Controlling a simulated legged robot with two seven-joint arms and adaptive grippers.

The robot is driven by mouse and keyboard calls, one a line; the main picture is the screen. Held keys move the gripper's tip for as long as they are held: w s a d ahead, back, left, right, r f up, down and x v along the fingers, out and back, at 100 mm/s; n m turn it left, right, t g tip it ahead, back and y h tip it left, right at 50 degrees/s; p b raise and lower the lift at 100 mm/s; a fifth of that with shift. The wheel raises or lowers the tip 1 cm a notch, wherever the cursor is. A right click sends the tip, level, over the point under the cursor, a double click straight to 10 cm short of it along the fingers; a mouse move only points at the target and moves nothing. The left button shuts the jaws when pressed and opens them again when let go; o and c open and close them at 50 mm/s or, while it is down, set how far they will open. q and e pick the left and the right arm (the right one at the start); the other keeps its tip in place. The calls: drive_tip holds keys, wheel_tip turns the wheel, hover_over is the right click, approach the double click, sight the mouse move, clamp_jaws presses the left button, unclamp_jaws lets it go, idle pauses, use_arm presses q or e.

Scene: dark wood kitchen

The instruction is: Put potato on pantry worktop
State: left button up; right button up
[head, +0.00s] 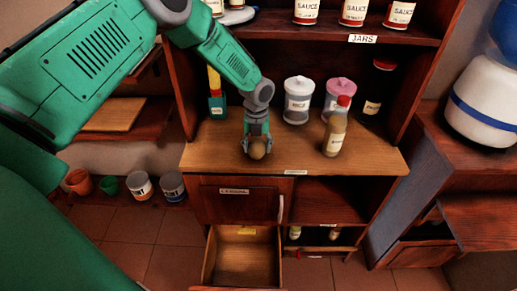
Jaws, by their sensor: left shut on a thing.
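The potato (257,150) is a small brown lump at the tip of my left gripper (256,142). My left gripper is shut on it and points down over the pantry worktop (215,155), near its left middle. The potato is at or just above the wood; I cannot tell whether it touches. The fingers hide its upper part. My right gripper is not in view.
Sauce jars stand on the shelf above. An open drawer (242,258) juts out below. The worktop's front left is clear.

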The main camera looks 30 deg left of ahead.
use_arm(q)
drive_tip(key=shift+d+f, duration=0.1)
drive_tip(key=shift+f, duration=0.5)
drive_tip(key=shift+d+f, duration=0.1)
drive_tip(key=shift+d, duration=0.3)
drive_tip(key=o, duration=1.2)
drive_tip(key=shift+o, duration=0.2)
drive_tip(key=shift+a, duration=0.15)
drive_tip(key=shift+a, duration=0.2)
